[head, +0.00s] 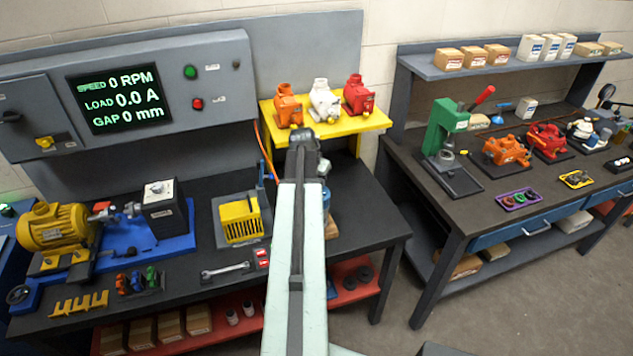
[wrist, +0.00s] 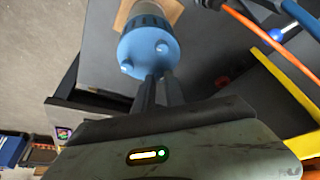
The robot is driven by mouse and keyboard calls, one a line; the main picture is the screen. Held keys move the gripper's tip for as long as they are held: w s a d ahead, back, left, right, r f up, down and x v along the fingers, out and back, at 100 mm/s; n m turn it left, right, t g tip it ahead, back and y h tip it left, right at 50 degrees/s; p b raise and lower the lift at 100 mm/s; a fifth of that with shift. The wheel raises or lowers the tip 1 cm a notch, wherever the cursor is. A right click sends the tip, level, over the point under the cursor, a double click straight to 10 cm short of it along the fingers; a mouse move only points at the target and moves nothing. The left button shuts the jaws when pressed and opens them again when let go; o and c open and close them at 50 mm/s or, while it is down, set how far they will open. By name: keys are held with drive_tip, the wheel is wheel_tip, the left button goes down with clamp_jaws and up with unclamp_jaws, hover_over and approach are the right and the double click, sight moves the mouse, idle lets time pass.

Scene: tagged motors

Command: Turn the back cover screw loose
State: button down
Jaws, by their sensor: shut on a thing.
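A blue motor stands on the dark bench, mostly hidden behind my arm in the head view (head: 326,198). In the wrist view its round light-blue back cover (wrist: 143,45) faces me, with two pale screw heads, one at the right (wrist: 163,47) and one at the lower left (wrist: 127,70). My gripper (wrist: 157,79) has its two dark fingers close together at the cover's lower right edge. It is shut on what appears to be a back cover screw, which the fingertips hide. I cannot tell whether that screw has turned.
A yellow shelf (head: 362,123) with orange, white and red pump-like units stands behind. A yellow-fronted box (head: 240,220) and a wrench (head: 226,269) are left of my arm. Orange and blue cables (wrist: 262,38) run right of the motor in the wrist view.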

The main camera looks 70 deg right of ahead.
drive_tip(key=n, duration=0.2)
drive_tip(key=n+t, duration=0.2)
drive_tip(key=n, duration=0.1)
drive_tip(key=shift+s+f+n, duration=0.1)
drive_tip(key=shift+s+n, duration=0.2)
drive_tip(key=shift+s, duration=0.05)
drive_tip(key=n+t+y, duration=0.1)
drive_tip(key=n, duration=0.2)
drive_tip(key=n+t+y, duration=0.1)
drive_tip(key=n, duration=0.2)
drive_tip(key=shift+s+d, duration=0.2)
drive_tip(key=n, duration=0.2)
drive_tip(key=n+y, duration=0.1)
drive_tip(key=n, duration=0.1)
drive_tip(key=n+y, duration=0.1)
drive_tip(key=n, duration=0.1)
drive_tip(key=shift+s+d+n+t, duration=0.1)
drive_tip(key=shift+d+n+t, duration=0.2)
drive_tip(key=shift+t, duration=0.1)
drive_tip(key=n+y, duration=0.2)
drive_tip(key=n, duration=0.3)
drive_tip(key=shift+d+n, duration=0.15)
drive_tip(key=shift+n, duration=0.15)
drive_tip(key=shift+n+y, duration=0.3)
drive_tip(key=shift+n, duration=0.1)
drive_tip(key=c, duration=1.4)
unclamp_jaws()
drive_tip(key=shift+d, duration=0.1)
